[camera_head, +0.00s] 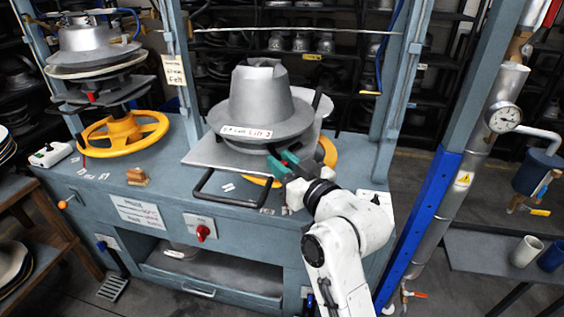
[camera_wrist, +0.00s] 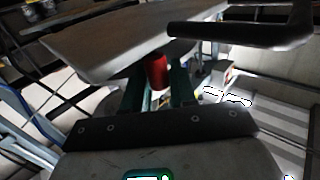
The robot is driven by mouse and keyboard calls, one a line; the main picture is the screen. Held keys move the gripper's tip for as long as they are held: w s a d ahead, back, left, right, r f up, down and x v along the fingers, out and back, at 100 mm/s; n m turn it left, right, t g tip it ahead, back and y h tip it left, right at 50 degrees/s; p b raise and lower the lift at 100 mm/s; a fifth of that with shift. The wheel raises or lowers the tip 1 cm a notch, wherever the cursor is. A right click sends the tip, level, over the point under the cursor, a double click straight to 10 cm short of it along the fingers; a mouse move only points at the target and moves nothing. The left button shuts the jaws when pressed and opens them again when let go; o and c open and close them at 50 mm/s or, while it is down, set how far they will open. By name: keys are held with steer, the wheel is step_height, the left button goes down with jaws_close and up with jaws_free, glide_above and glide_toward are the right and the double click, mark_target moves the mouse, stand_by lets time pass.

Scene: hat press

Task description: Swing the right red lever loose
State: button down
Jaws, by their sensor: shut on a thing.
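The right hat press carries a grey metal hat form (camera_head: 268,100) on a grey plate (camera_head: 205,152). My gripper (camera_head: 283,163) reaches in from the lower right to the plate's front right edge. In the wrist view, the green fingers of my gripper (camera_wrist: 158,92) are shut on the right red lever (camera_wrist: 158,70), just below the plate (camera_wrist: 120,40). The lever's upper end is hidden under the plate.
A black bar handle (camera_head: 225,200) juts out at the plate's front left. A yellow wheel (camera_head: 328,152) shows behind the gripper. The left press has its own red lever (camera_head: 91,97) and yellow wheel (camera_head: 125,130).

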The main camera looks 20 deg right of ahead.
steer(key=shift+d+n+g+y, duration=0.15)
steer(key=shift+d+n+y, duration=0.2)
steer(key=shift+y, duration=0.25)
steer(key=shift+d+n+g+y, duration=0.2)
steer(key=shift+n+y, duration=0.25)
steer(key=shift+y, duration=0.15)
steer(key=n+y+b, duration=0.1)
steer(key=n+g+y+b, duration=0.1)
steer(key=d+n+g+y+b, duration=0.1)
steer(key=y, duration=0.1)
steer(key=shift+w+f+b, duration=0.15)
steer(key=shift+f+b, duration=0.1)
steer(key=shift+b, duration=0.15)
steer(key=n+g+y+b, duration=0.2)
steer(key=g+y+b, duration=0.1)
steer(key=d+n+g+y+b, duration=0.1)
steer(key=n+g+b, duration=0.1)
steer(key=shift+w+y, duration=0.35)
steer(key=shift+y, duration=0.05)
steer(key=shift+w+d+r+n+g+y+b, duration=0.15)
steer(key=shift+n+g+y+b, duration=0.3)
steer(key=shift+n+g+b, duration=0.4)
steer(key=shift+w+d+n+g+y+b, duration=0.15)
steer(key=shift+n+g+y+b, duration=0.4)
steer(key=shift+g, duration=0.35)
steer(key=shift+a, duration=0.1)
steer(key=c, duration=1.1)
jaws_free()
steer(key=shift+o, duration=0.2)
